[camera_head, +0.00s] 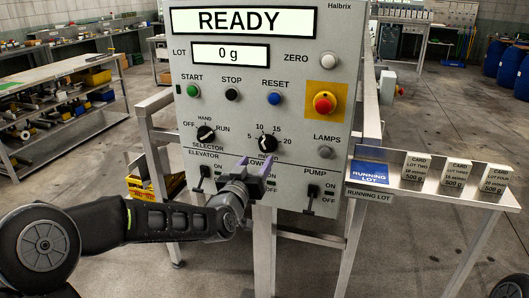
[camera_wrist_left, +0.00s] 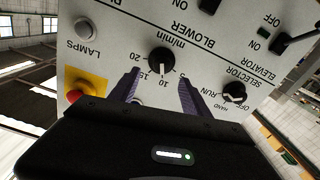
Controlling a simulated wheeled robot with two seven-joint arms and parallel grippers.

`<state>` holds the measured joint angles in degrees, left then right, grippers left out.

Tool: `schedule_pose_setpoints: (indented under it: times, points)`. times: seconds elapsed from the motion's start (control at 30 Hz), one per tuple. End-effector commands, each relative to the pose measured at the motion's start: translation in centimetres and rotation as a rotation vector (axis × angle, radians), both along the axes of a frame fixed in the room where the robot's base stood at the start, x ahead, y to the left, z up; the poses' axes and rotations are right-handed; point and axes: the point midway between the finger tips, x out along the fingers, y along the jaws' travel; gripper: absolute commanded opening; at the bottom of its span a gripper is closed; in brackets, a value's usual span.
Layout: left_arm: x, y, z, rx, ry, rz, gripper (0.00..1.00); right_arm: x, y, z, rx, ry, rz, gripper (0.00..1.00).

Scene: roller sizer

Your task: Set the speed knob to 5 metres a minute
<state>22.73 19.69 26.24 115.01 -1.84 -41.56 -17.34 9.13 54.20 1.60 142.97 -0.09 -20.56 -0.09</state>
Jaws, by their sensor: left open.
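The speed knob (camera_head: 266,142) is a black round knob on the grey control panel (camera_head: 222,108), with marks 5, 10, 15 and 20 around it and "m/min" below. It also shows upside down in the left wrist view (camera_wrist_left: 161,60). It has a pale pointer line, but I cannot tell for sure which mark it points at. My left gripper (camera_head: 255,168) is open and empty, just below the knob in the head view. In the left wrist view its purple fingers (camera_wrist_left: 160,78) are spread to either side of the knob, apparently short of it. My right gripper is out of view.
The selector knob (camera_head: 206,133) is left of the speed knob, and the lamps button (camera_head: 325,152) is to its right. A red emergency stop (camera_head: 324,102) sits above right. The elevator switch (camera_head: 201,180) and pump switch (camera_head: 312,197) are below. The display (camera_head: 243,21) reads READY.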

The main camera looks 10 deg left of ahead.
Motion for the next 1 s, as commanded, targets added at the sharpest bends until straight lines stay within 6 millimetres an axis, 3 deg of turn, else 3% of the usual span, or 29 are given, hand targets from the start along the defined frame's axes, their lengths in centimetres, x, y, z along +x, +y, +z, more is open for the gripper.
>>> schedule_pose_setpoints:
  times: [0.27,0.7,1.0]
  points:
    - [0.7,0.0,0.0,-0.002,0.002,0.001,0.55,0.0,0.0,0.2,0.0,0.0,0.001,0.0]
    - [6.7,-0.5,0.0,-0.004,0.003,-0.001,0.55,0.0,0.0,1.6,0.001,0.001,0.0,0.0]
    - [7.8,-0.5,-0.2,-0.001,0.004,0.0,0.55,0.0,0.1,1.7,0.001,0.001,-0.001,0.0]
